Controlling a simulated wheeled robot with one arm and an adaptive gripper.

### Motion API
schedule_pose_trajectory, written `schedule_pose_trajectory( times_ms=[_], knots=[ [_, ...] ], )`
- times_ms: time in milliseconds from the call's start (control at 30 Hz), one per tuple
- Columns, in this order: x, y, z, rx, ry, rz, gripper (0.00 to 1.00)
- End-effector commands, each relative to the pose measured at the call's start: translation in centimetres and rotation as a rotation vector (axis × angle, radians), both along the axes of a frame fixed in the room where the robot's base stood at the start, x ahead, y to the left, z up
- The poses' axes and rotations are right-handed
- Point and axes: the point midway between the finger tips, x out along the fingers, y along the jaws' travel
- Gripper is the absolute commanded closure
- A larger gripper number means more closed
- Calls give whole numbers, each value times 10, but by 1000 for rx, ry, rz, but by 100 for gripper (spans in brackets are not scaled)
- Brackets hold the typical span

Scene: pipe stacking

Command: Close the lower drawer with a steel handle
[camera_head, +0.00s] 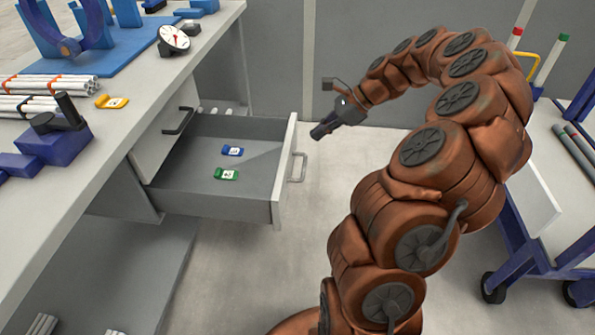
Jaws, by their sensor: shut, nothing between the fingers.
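The lower drawer (250,205) stands pulled out from the workbench on the left. Its steel handle (298,167) is on the front panel, facing right. A blue tag (232,151) and a green tag (227,174) lie inside on the drawer floor. Above it is an upper drawer with a black handle (180,121), which looks shut. My gripper (318,133) is shut and empty. It appears just right of and above the drawer's front panel in the picture, apart from the handle. My brown arm reaches over from the right.
The workbench top (130,85) holds white pipes (45,84), a yellow tag (112,102), a gauge (174,39) and blue fixtures. A blue-framed cart (545,250) on wheels stands at the right. The floor between the drawer and my arm is clear.

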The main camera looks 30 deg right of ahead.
Motion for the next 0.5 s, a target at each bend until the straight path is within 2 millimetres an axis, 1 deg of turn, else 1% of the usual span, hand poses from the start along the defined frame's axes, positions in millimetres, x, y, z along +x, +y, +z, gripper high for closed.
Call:
schedule_pose_trajectory(
  times_ms=[33, 100, 200, 267, 333, 500],
  knots=[
    [-2, -19, -23, 25, 17, -66, 100],
    [-4, -36, -37, 56, 39, -135, 100],
    [-7, -52, -47, 80, 56, -197, 100],
    [-8, -56, -50, 86, 61, -215, 100],
    [-7, -56, -53, 91, 64, -223, 100],
    [2, -44, -68, 92, 65, -218, 100]
  ],
)
